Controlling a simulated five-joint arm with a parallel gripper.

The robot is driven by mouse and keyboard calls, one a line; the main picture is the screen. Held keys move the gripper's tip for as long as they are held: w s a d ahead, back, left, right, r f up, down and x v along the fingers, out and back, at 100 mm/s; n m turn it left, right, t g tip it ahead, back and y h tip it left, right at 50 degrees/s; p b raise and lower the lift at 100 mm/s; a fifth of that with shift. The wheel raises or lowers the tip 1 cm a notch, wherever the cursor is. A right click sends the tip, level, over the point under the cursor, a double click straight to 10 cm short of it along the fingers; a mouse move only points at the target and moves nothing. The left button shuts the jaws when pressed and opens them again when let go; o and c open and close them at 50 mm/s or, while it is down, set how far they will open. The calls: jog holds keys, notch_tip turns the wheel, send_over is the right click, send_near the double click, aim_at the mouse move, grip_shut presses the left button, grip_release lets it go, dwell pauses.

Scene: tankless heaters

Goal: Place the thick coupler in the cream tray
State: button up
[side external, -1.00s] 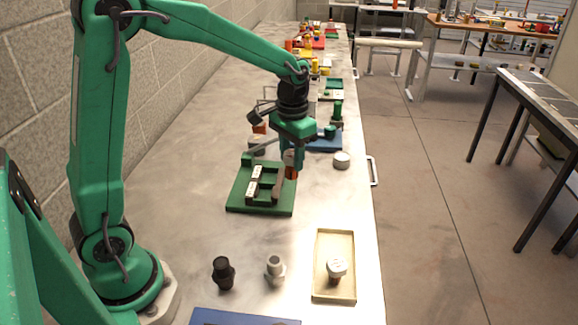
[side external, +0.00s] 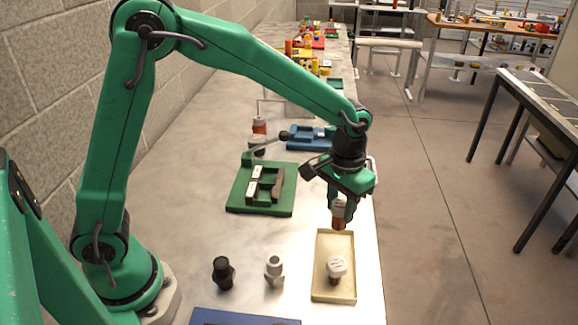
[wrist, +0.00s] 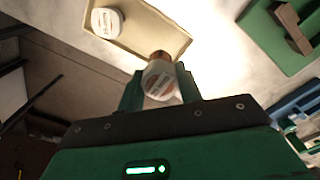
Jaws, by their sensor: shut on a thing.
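My gripper (side external: 339,203) is shut on a coupler (side external: 339,214) with a white labelled band and a copper-brown end. It holds the coupler upright above the far end of the cream tray (side external: 320,290). In the wrist view the coupler (wrist: 160,80) sits between the fingers, with the tray (wrist: 160,25) just beyond it. Another white-topped coupler with a brown lower part (side external: 337,268) stands in the tray; its white top also shows in the wrist view (wrist: 107,22). I cannot tell from the frames which coupler is thicker.
A green fixture (side external: 262,188) with dark blocks lies left of the gripper. A black fitting (side external: 223,272) and a grey-white fitting (side external: 274,268) stand left of the tray. A blue fixture (side external: 310,140) lies farther back. The table edge runs close along the tray's right.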

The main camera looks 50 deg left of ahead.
aim_at(338, 227)
jog(key=shift+f, duration=0.1)
jog(key=shift+f, duration=3.3)
jog(key=shift+f, duration=0.6)
jog(key=o, duration=1.2)
jog(key=shift+o, duration=0.2)
jog(key=shift+r, duration=0.15)
jog(key=shift+r, duration=3.8)
